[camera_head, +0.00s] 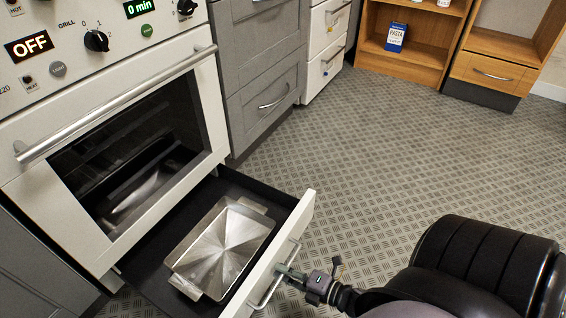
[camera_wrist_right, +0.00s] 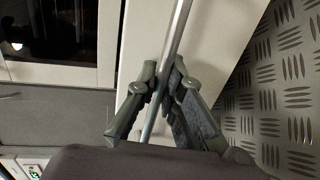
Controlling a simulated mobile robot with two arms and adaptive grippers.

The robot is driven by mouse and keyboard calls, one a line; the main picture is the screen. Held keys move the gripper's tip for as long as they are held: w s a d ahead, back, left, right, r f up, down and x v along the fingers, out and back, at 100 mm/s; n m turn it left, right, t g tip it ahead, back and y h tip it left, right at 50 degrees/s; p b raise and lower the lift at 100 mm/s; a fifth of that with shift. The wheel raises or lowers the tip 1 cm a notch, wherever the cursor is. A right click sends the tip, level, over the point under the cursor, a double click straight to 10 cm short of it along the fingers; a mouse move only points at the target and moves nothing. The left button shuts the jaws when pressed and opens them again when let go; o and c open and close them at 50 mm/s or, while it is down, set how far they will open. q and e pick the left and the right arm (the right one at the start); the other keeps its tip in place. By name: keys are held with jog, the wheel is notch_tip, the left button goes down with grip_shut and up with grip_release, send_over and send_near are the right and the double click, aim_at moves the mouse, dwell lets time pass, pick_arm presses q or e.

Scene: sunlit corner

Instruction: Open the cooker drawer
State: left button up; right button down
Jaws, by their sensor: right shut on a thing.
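The cooker drawer (camera_head: 283,252) is pulled well out below the white oven. Its front is white with a metal bar handle (camera_head: 275,277). A shiny metal tray (camera_head: 225,246) lies inside on the dark drawer floor. My right gripper (camera_head: 290,272) is at the handle on the outer side of the drawer front. In the right wrist view, the fingers of my right gripper (camera_wrist_right: 163,85) are shut around the handle bar (camera_wrist_right: 176,48), with the white drawer front (camera_wrist_right: 150,35) behind it. My left gripper is not in view.
The oven door (camera_head: 130,140) above the drawer is closed, with its own bar handle (camera_head: 110,105). Grey cabinets (camera_head: 262,70) stand to the right of the oven. Wooden shelves (camera_head: 410,35) hold a blue pasta box (camera_head: 396,37) at the back. The patterned floor (camera_head: 400,150) is clear.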

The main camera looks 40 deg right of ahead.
jog(key=c, duration=1.7)
grip_release()
jog(key=shift+s, duration=0.1)
jog(key=v, duration=1.2)
